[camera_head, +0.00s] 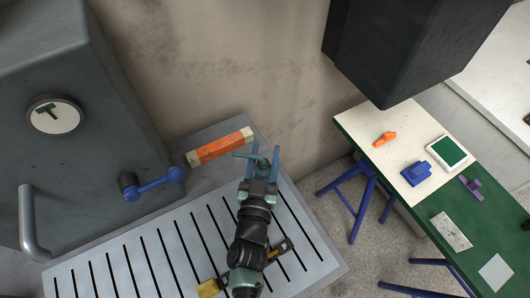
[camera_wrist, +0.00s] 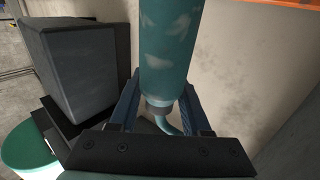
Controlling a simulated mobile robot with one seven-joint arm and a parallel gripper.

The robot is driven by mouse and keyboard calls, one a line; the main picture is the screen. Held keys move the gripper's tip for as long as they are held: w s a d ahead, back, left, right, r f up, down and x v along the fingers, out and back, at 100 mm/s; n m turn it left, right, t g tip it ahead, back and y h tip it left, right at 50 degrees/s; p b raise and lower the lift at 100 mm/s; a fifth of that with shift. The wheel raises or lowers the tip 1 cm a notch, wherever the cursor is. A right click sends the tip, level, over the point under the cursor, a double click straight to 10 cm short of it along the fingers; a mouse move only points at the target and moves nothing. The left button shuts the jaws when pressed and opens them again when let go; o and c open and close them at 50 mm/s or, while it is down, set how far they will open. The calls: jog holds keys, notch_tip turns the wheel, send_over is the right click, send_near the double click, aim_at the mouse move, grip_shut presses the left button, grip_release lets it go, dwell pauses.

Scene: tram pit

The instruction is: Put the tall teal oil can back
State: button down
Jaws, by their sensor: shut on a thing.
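The tall teal oil can (camera_wrist: 170,50) fills the upper middle of the wrist view, with a worn, patchy surface. Its narrow end and curved teal spout sit between the blue fingers of my gripper (camera_wrist: 160,105), which is shut on it. In the head view my gripper (camera_head: 263,162) is above the back edge of the slatted grey surface, close to the wall. Only a small teal part of the can (camera_head: 248,156) shows there. The can's far end is cut off in the wrist view.
An orange and cream block (camera_head: 220,147) lies just left of my gripper. A blue crank (camera_head: 155,183) juts from the grey cabinet (camera_head: 70,90). A yellow-ended tool (camera_head: 208,288) lies on the slatted surface (camera_head: 130,262). At right, a dark box (camera_head: 410,50) overhangs a green-and-cream table (camera_head: 395,150) with small items.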

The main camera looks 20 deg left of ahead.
jog(key=shift+c, duration=1.4)
grip_release()
jog(key=shift+s, duration=0.1)
jog(key=shift+s+d+f, duration=0.1)
jog(key=shift+s, duration=0.2)
jog(key=b+v, duration=0.1)
jog(key=v, duration=1.1)
jog(key=shift+b, duration=0.35)
